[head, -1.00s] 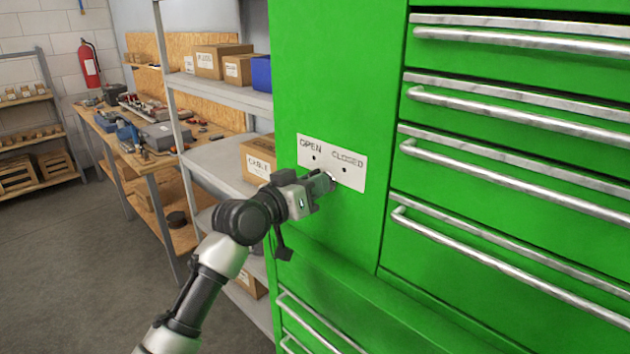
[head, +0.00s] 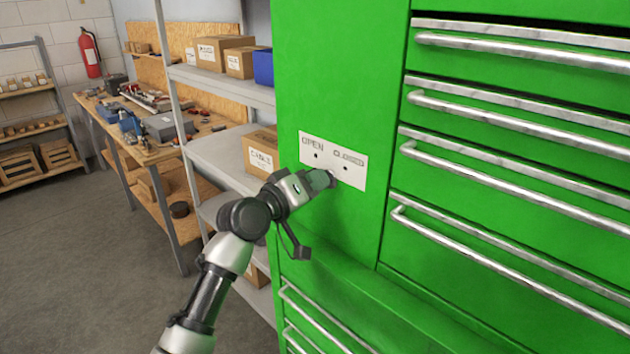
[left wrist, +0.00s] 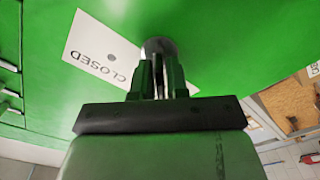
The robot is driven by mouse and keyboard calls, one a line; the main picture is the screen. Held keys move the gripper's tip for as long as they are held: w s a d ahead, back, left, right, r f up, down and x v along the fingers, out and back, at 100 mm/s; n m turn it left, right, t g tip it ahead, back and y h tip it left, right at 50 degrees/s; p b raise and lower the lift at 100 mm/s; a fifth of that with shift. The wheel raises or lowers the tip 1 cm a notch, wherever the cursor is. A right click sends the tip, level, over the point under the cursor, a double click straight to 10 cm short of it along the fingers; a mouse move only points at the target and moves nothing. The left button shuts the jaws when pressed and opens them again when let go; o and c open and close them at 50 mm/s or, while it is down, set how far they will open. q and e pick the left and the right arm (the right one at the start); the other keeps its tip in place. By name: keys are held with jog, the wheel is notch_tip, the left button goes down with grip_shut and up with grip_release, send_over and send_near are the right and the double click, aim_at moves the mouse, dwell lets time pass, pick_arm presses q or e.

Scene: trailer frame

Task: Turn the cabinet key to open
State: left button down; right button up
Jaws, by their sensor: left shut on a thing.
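The green cabinet (head: 325,60) carries a white plate (head: 350,172) marked OPEN on the left and CLOSED on the right, each with a small dark dot. My left gripper (head: 328,179) is at the plate's lower edge, shut on the key, which its fingers hide. In the left wrist view my left gripper (left wrist: 160,80) points at the round metal lock (left wrist: 159,46), close in front of it. The plate also shows there, tilted, with the word CLOSED (left wrist: 98,69) readable. Which dot the key points to cannot be seen. My right gripper is not in view.
Drawers with long metal handles (head: 510,110) stick out to the right of the plate. A grey shelf (head: 222,157) with cardboard boxes (head: 260,152) stands close on the left. A workbench (head: 150,150) is behind it. The floor at left is clear.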

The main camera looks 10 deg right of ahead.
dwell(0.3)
pick_arm(q)
jog(key=c, duration=1.2)
grip_release()
jog(key=shift+c, duration=0.2)
jog(key=shift+a, duration=0.1)
jog(key=b+v, duration=0.3)
jog(key=v, duration=0.7)
jog(key=shift+s+a+b, duration=0.2)
jog(key=shift+a+b, duration=0.1)
jog(key=shift+b, duration=0.1)
